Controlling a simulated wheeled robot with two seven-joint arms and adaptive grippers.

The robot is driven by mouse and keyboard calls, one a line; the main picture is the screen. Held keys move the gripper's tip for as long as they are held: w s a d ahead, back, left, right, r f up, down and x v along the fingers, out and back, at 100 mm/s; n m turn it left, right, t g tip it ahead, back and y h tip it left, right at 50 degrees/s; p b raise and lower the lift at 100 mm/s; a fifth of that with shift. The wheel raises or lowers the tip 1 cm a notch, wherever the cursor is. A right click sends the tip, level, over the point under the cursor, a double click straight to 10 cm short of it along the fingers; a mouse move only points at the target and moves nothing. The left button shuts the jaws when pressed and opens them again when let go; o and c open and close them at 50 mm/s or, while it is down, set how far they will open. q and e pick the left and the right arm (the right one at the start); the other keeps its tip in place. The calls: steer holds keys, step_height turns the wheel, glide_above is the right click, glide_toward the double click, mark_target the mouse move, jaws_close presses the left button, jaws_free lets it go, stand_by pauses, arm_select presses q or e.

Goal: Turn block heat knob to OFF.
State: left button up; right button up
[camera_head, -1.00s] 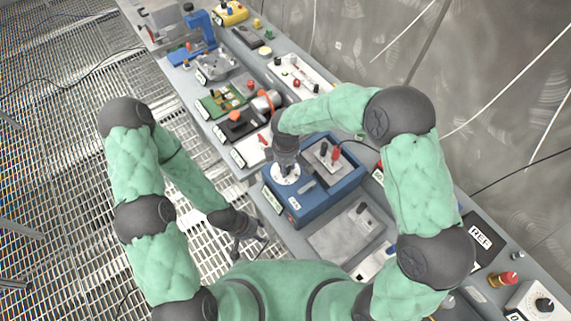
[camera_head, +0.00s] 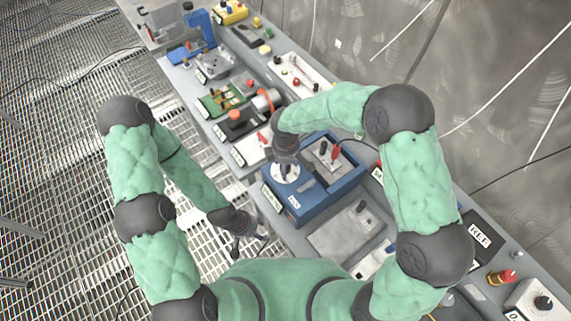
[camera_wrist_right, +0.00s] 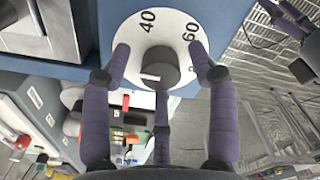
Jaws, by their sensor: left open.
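The block heat knob (camera_wrist_right: 160,68) is a dark grey round knob with a white pointer line, on a white dial (camera_wrist_right: 140,32) marked 40 and 60. In the head view the dial (camera_head: 287,172) sits on a blue heater block (camera_head: 300,205). My right gripper (camera_wrist_right: 160,75) is over the dial, its purple-grey fingers spread around the knob with gaps visible. In the head view it points down at the dial (camera_head: 285,160) and covers the knob. My left gripper (camera_head: 243,245) is open and empty, low over the floor grating left of the bench. The OFF mark cannot be read.
A grey plate (camera_head: 345,232) lies nearer me. A black device with an orange part (camera_head: 240,122) stands beyond the heater. The bench runs along a metal wall.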

step_height(320, 180, up, 12)
stand_by(0.6)
